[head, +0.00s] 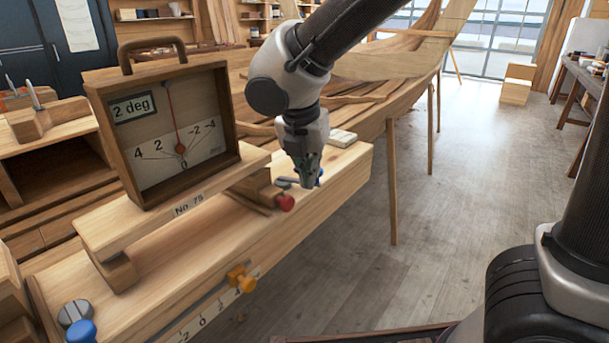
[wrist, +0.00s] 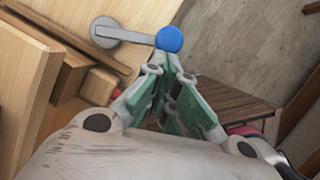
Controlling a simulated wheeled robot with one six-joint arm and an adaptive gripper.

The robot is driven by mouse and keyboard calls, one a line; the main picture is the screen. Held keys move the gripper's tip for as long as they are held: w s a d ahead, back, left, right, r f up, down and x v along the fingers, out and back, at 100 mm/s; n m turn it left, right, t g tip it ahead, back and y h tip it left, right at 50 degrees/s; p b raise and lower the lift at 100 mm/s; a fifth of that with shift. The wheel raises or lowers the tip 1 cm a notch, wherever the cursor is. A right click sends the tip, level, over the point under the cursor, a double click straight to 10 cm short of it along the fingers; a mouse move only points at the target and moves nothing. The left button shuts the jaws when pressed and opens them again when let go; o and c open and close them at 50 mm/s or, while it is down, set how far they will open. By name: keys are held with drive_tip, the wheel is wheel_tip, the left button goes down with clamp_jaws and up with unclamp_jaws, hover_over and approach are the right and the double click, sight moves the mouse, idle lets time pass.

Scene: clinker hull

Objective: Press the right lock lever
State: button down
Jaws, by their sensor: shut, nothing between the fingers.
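The right lock lever has a grey arm and a blue ball knob; it shows in the wrist view (wrist: 169,39) at top centre. In the head view, a bit of its blue knob (head: 320,174) shows behind my fingers. My gripper (head: 308,183) is shut and empty, pointing down at the right end of the wooden beam. In the wrist view its green-padded fingertips (wrist: 172,62) appear just below the blue knob. I cannot tell whether they touch it. A second lever with a blue knob (head: 81,330) is at the near left end.
A wooden inclinometer (head: 162,190) reading "2 deg" stands on a raised bar left of my gripper. A red knob (head: 285,202) sits just left of my fingers. An orange knob (head: 240,278) is on the beam's front scale. Open floor (head: 470,190) lies to the right.

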drive_tip(key=n, duration=0.1)
drive_tip(key=w+d+n+y, duration=0.1)
drive_tip(key=n, duration=0.1)
drive_tip(key=w+d+n, duration=0.1)
drive_tip(key=shift+w, duration=0.25)
drive_tip(key=shift+w+d, duration=0.2)
drive_tip(key=shift+w, duration=0.3)
drive_tip(key=shift+w+d, duration=0.2)
drive_tip(key=shift+w, duration=0.3)
